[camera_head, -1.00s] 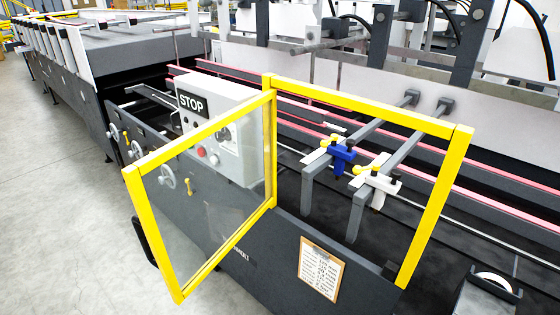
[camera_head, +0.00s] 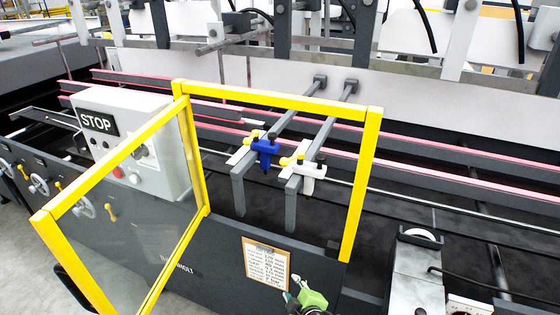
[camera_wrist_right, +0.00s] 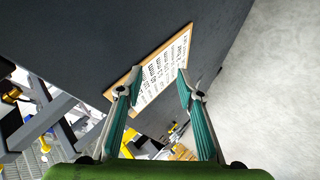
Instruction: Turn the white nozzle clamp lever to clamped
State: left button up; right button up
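The white nozzle clamp (camera_head: 309,173) sits on the right-hand of two grey bars, seen through the open yellow frame in the head view. It has black knobs and a yellow part at its left. Its lever is too small to tell its position. A blue clamp (camera_head: 265,147) sits on the bar to its left. My right gripper (camera_head: 293,292) is at the bottom edge of the head view, below and apart from the white clamp. In the right wrist view its green-padded fingers (camera_wrist_right: 158,84) are spread with nothing between them. My left gripper is out of view.
A yellow-framed clear door (camera_head: 135,215) stands swung open at left. The yellow opening's top bar (camera_head: 280,99) and right post (camera_head: 360,185) border the clamps. A paper on a board (camera_head: 266,264) hangs on the dark front panel. A grey STOP box (camera_head: 150,155) is at left.

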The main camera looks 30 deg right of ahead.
jog(key=w+r+n+t+h, duration=0.1)
jog(key=w+r+t, duration=0.3)
jog(key=r, duration=1.2)
jog(key=t+h+p, duration=0.1)
jog(key=t+h, duration=0.1)
jog(key=t, duration=0.1)
send_near(285, 165)
jog(key=p+x, duration=0.3)
jog(key=x, duration=0.8)
jog(key=shift+w, duration=0.2)
grip_shut()
jog(key=shift+s+n, duration=0.1)
jog(key=shift+n, duration=0.2)
